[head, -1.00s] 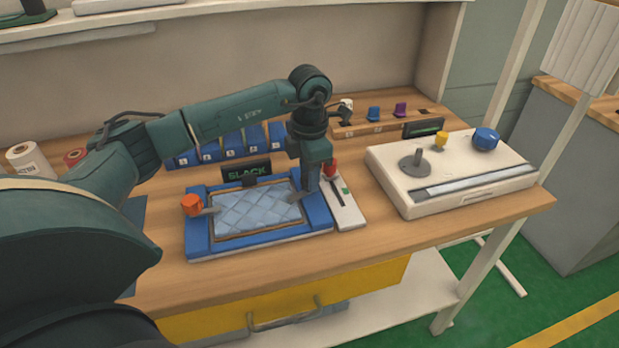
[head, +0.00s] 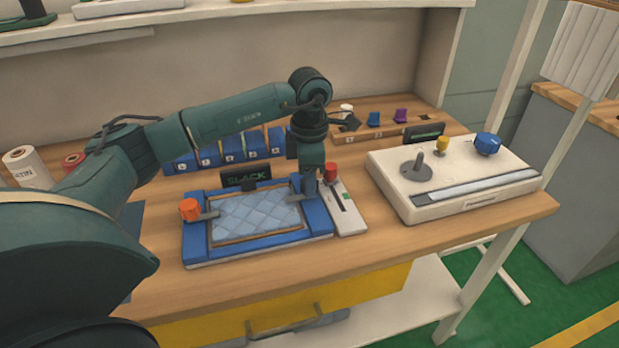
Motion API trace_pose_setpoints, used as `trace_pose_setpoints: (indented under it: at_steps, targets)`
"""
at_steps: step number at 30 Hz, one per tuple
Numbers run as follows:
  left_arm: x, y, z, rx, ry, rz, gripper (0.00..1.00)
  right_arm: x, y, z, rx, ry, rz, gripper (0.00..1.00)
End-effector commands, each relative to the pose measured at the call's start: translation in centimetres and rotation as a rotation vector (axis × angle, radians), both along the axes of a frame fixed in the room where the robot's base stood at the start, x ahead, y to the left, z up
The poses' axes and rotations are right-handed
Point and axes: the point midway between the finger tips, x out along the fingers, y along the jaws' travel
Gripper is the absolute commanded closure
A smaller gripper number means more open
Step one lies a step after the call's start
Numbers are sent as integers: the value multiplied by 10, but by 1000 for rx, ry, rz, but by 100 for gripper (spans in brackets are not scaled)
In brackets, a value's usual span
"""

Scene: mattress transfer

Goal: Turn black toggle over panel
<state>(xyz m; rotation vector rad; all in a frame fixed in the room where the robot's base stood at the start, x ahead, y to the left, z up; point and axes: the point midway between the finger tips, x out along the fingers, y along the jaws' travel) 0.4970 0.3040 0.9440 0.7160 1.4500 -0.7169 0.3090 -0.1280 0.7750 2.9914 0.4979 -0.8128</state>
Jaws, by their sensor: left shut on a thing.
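The light-blue quilted panel (head: 255,213) lies flat in a blue frame (head: 196,246) on the wooden bench. At the frame's right side, a small dark toggle (head: 299,196) shows beside the panel's edge. My left gripper (head: 311,187) points down over it and is shut on it; the fingers and arm hide part of it. Another dark toggle (head: 209,215) with an orange knob (head: 189,209) is at the panel's left edge. How far the held toggle reaches over the panel is hard to tell. My right gripper is out of view.
A white slider unit (head: 350,221) with a red knob (head: 331,171) stands just right of the frame. A small SLACK display (head: 246,178) stands behind the frame. A cream control box (head: 410,207) is farther right. The bench front is clear.

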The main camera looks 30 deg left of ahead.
Motion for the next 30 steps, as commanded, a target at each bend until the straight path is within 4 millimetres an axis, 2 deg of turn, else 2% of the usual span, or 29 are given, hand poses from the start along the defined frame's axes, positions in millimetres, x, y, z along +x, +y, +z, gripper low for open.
trace_pose_setpoints:
  at_steps: [3,4,11,18,22,26,30]
  targets:
    - [1,0,2,-2,-6,-1,92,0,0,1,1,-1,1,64]
    - [1,0,2,-2,-6,-1,67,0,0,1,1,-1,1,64]
    - [1,0,1,0,-3,0,48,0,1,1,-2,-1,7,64]
    - [0,0,1,0,-1,1,48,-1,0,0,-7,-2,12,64]
    - [1,0,9,0,-3,1,48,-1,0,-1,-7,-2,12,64]
    - [1,0,31,-1,-6,0,48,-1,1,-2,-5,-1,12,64]
    - [1,0,64,-2,-8,0,48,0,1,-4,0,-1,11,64]
